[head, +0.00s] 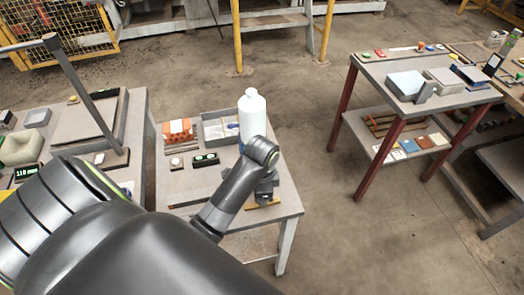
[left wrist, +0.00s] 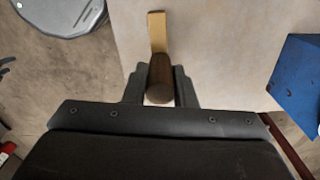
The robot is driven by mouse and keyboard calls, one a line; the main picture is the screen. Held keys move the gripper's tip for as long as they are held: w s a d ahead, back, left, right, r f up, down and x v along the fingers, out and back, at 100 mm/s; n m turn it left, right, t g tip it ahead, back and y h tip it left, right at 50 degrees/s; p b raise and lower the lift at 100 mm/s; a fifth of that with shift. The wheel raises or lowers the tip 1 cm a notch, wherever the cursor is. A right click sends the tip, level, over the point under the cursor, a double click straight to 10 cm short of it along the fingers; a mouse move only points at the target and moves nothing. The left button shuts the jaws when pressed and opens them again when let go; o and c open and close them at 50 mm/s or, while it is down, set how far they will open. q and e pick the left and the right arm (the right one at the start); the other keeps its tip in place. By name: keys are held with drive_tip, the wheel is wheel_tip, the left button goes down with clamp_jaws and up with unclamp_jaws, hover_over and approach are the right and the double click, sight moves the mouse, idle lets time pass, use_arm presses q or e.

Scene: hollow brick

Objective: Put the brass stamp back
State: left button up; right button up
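The brass stamp shows in the left wrist view as a brown wooden handle (left wrist: 160,80) with a flat brass part (left wrist: 157,32) beyond it. My left gripper (left wrist: 161,88) has one finger on each side of the handle and looks shut on it. In the head view my left gripper (head: 267,190) is low over the front right of the middle table (head: 225,212), with the brass part (head: 262,204) just below it. I cannot tell whether the stamp touches the tabletop. My right gripper is not in view.
On the middle table stand a white bottle (head: 252,113), an orange hollow brick (head: 177,130), a grey tray (head: 214,126) and a dark box (head: 206,160). A red-legged table (head: 380,72) stands right, a cluttered table (head: 140,125) left. Open floor (head: 310,130) lies between.

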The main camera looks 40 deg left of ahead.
use_arm(q)
drive_tip(key=o, duration=0.4)
drive_tip(key=shift+r, duration=0.1)
drive_tip(key=shift+r, duration=0.25)
wheel_tip(320, 180, up, 12)
drive_tip(key=p, duration=1.1)
drive_tip(key=shift+f, duration=0.15)
drive_tip(key=shift+f, duration=0.1)
